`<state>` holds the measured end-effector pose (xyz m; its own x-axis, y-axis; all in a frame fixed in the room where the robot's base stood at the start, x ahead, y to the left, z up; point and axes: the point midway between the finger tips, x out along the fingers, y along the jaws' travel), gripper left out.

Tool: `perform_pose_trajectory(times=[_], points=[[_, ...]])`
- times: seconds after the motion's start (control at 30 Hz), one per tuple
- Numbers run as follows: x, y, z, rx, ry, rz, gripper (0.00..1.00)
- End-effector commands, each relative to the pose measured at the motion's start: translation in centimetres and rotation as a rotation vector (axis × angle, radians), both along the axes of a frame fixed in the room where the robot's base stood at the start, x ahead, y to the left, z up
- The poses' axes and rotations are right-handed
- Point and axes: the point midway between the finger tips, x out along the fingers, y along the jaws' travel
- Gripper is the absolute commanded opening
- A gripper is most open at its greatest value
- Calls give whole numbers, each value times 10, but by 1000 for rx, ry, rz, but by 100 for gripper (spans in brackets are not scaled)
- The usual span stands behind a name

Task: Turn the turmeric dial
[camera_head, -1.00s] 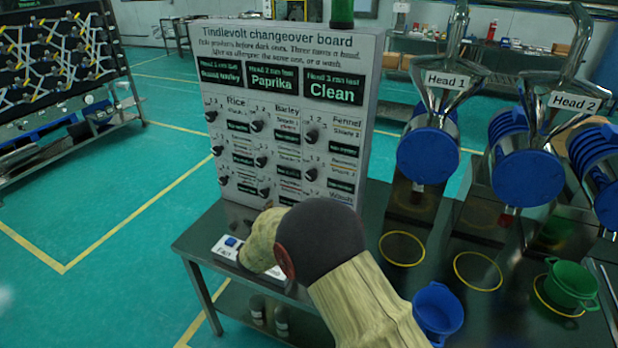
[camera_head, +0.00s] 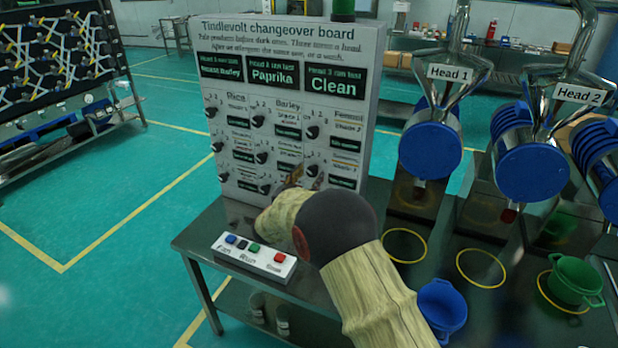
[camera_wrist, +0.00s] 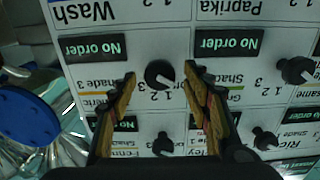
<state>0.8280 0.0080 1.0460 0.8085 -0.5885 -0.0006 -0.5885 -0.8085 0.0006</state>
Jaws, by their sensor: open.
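The turmeric dial (camera_wrist: 160,74) is a round black knob on the white changeover board (camera_head: 285,38). It sits beside a partly hidden label ending in "ric, Shade 3" in the upside-down wrist view. In the head view it is the second dial (camera_head: 312,170) down in the right column, close to my fingers. My gripper (camera_wrist: 161,76) is open, with one finger on each side of the dial. Small gaps show between the fingertips and the knob; whether the tips reach the board's face is unclear. My gripper (camera_head: 304,180) is partly hidden by my wrist in the head view.
Neighbouring dials are close: the fennel dial (camera_wrist: 162,145) and a paprika-side dial (camera_wrist: 297,70). A button box (camera_head: 253,257) lies on the table before the board. Blue-capped metal heads (camera_head: 430,150), a blue pot (camera_head: 441,308) and a green pot (camera_head: 575,280) stand right.

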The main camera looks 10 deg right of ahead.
Motion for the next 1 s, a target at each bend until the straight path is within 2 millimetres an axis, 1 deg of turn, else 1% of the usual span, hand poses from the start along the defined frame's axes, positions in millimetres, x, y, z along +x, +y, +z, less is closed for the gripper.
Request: perform_pose_trajectory(times=[0.27,0.3,1.0], points=[[2,-1,1,-1,-1,1,49],[2,-1,1,0,0,1,48],[2,-1,1,0,0,1,8]])
